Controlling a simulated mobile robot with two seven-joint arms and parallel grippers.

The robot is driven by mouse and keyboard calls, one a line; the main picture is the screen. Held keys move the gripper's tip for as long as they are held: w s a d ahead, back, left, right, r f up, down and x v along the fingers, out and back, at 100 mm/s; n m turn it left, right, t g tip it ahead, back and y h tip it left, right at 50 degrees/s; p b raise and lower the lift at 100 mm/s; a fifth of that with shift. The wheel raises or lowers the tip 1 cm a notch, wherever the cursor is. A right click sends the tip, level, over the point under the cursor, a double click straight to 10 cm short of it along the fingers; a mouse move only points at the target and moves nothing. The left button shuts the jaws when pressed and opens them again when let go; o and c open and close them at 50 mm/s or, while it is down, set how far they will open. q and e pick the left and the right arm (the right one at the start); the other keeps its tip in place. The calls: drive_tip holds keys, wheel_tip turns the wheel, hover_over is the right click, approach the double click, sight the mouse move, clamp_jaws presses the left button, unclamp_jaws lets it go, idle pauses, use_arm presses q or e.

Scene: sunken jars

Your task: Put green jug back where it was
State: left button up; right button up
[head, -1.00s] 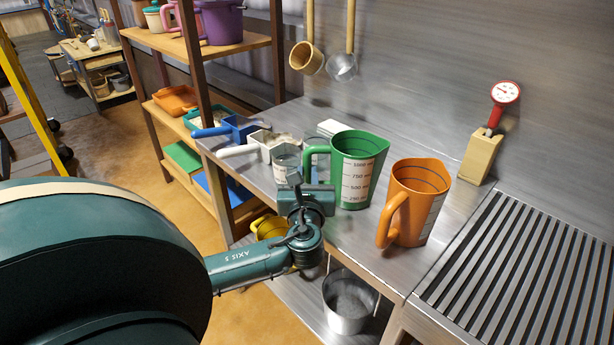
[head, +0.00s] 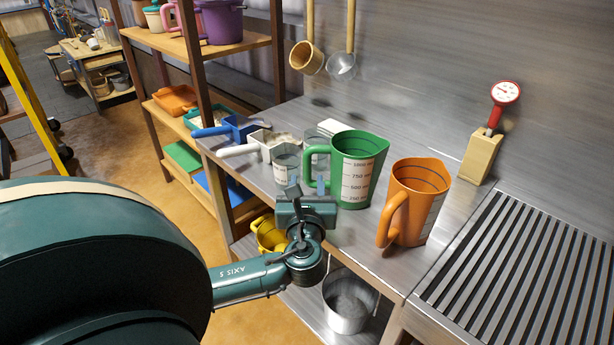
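The green jug (head: 357,170) stands upright on the steel counter, its handle facing left and white volume marks on its side. My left gripper (head: 306,186) is just in front of the handle, low over the counter's front edge. Its two fingertips show spread apart with nothing seen between them, and it looks clear of the handle. An orange jug (head: 421,205) stands upright to the right of the green one, with a small gap between them. My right gripper is out of view.
A slatted drain (head: 530,270) and a red dial gauge in a wooden block (head: 480,158) are right. A metal bucket (head: 348,303) sits below.

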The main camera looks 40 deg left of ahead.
use_arm(q)
drive_tip(key=v, duration=0.8)
drive_tip(key=shift+d, duration=0.2)
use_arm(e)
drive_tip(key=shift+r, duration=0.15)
use_arm(q)
drive_tip(key=shift+s, duration=0.15)
drive_tip(key=s+d+f+n+g+h, duration=0.5)
drive_tip(key=s+f+n+h, duration=0.15)
drive_tip(key=n, duration=0.55)
drive_tip(key=s+d+f+n+g+h, duration=0.5)
drive_tip(key=s+f+n, duration=0.3)
drive_tip(key=n, duration=0.5)
drive_tip(key=w+d+t+h+p, duration=0.3)
drive_tip(key=w+d+t+p, duration=0.2)
drive_tip(key=d+t+p, duration=0.1)
drive_tip(key=shift+w+d+r+t+p, duration=0.2)
drive_tip(key=shift+w+d+t+p, duration=0.15)
drive_tip(key=shift+d, duration=0.55)
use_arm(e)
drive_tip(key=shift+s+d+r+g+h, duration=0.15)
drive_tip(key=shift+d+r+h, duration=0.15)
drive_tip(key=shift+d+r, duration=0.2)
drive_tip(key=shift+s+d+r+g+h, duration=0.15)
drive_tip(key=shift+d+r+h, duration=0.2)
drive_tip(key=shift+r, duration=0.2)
